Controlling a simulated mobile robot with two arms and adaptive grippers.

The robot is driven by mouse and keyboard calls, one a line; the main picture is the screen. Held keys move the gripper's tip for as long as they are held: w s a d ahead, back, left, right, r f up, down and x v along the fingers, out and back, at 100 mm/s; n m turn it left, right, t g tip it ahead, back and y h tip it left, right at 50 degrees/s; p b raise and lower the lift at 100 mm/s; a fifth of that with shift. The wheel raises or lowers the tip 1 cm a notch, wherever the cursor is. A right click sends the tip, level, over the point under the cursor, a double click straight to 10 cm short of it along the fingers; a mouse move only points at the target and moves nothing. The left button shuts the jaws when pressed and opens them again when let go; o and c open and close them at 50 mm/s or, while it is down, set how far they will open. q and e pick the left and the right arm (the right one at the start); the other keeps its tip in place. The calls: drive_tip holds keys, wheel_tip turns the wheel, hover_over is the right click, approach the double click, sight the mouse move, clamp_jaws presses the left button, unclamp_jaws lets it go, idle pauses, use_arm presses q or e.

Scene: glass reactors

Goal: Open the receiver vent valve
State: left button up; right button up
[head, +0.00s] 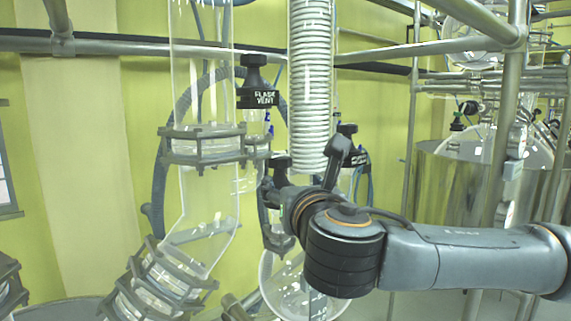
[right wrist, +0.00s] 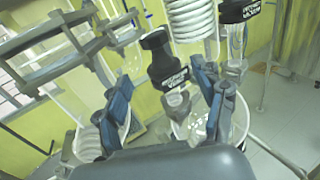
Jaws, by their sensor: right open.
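A black valve knob with a white-lettered collar (right wrist: 157,52) stands between the spread fingers of my right gripper (right wrist: 163,82) in the right wrist view. Its lettering is too blurred to read surely, so I cannot confirm it is the receiver vent valve. The fingers are apart, one on each side of it, with no clear contact. In the head view my right gripper (head: 304,178) reaches in from the right, and a black knob (head: 279,168) shows partly behind it. The clear round receiver flask (head: 283,287) hangs below, partly hidden by my arm. My left gripper is out of view.
A black valve marked FLASK VENT (head: 257,92) stands higher up at the left. Another labelled black valve (head: 348,140) is just right of the gripper. A coiled glass condenser (head: 310,85) hangs above. Clamped glass pipe (head: 205,200) and metal frame tubes (head: 510,120) crowd both sides.

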sight(283, 166)
drive_tip(key=w+p, duration=0.1)
drive_tip(key=w+a+r+p, duration=0.1)
drive_tip(key=w+p, duration=0.1)
drive_tip(key=w, duration=0.1)
drive_tip(key=shift+w+a+r+p, duration=0.1)
drive_tip(key=shift+a+r+p, duration=0.15)
drive_tip(key=shift+a+p, duration=0.1)
drive_tip(key=w+p, duration=0.1)
drive_tip(key=w, duration=0.1)
drive_tip(key=w+p, duration=0.1)
drive_tip(key=w, duration=0.4)
drive_tip(key=shift+a+f+p, duration=0.25)
drive_tip(key=shift+a+p, duration=0.05)
drive_tip(key=shift+p, duration=0.1)
drive_tip(key=shift+w+a, duration=0.2)
drive_tip(key=shift+w, duration=0.15)
drive_tip(key=shift+w+f, duration=0.15)
drive_tip(key=shift+w, duration=0.1)
drive_tip(key=c, duration=1.2)
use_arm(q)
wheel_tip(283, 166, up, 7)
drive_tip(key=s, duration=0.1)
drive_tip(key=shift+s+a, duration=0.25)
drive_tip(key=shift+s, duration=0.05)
use_arm(e)
drive_tip(key=shift+o, duration=0.2)
drive_tip(key=shift+d+n+y, duration=0.1)
drive_tip(key=shift+n+y, duration=0.3)
drive_tip(key=shift+y, duration=0.1)
